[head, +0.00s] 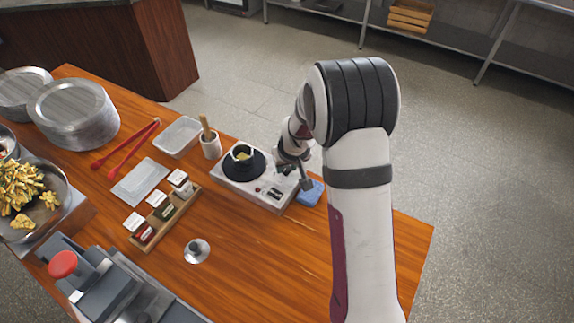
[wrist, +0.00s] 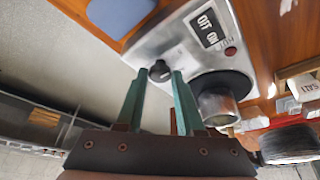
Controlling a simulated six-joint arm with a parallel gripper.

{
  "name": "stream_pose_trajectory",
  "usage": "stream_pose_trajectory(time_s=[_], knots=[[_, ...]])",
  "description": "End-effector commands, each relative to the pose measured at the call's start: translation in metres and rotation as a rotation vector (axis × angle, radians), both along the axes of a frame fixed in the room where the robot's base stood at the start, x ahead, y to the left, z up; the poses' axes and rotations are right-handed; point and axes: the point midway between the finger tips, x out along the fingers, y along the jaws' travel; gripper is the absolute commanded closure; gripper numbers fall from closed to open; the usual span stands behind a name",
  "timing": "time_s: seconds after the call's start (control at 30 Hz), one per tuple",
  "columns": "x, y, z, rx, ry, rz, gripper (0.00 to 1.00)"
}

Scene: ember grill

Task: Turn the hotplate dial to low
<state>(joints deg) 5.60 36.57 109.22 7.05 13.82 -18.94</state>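The hotplate (head: 230,178) is a silver box on the wooden counter, with a small pot (head: 240,155) on its black round plate. In the wrist view the hotplate's face (wrist: 175,55) shows a black dial (wrist: 160,71), a dark label with white lettering (wrist: 208,27) and a red light (wrist: 231,51). My gripper (wrist: 158,73) is open, its two teal fingers pointing at the face with the dial between the tips in the picture. I cannot tell whether they touch it. In the head view my gripper (head: 305,182) is at the hotplate's right end, and I cannot make out the dial there.
A blue sponge (head: 310,193) lies just right of the hotplate. The counter front right of the hotplate (head: 280,250) is clear.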

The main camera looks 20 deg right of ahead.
Motion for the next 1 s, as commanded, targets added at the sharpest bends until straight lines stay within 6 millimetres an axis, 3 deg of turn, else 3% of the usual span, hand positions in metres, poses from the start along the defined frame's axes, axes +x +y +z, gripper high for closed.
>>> stream_pose_trajectory(time_s=[0.03, 0.1, 0.57, 1.0], knots=[[0.0000, 0.0002, 0.0001, 0.000, 0.000, 0.000, 0.87], [-0.0001, 0.0002, 0.0002, 0.000, 0.000, 0.000, 1.00], [-0.0003, 0.0016, 0.0002, 0.000, 0.001, -0.067, 1.00], [0.0007, 0.0052, 0.0001, -0.003, 0.001, -0.430, 1.00]])
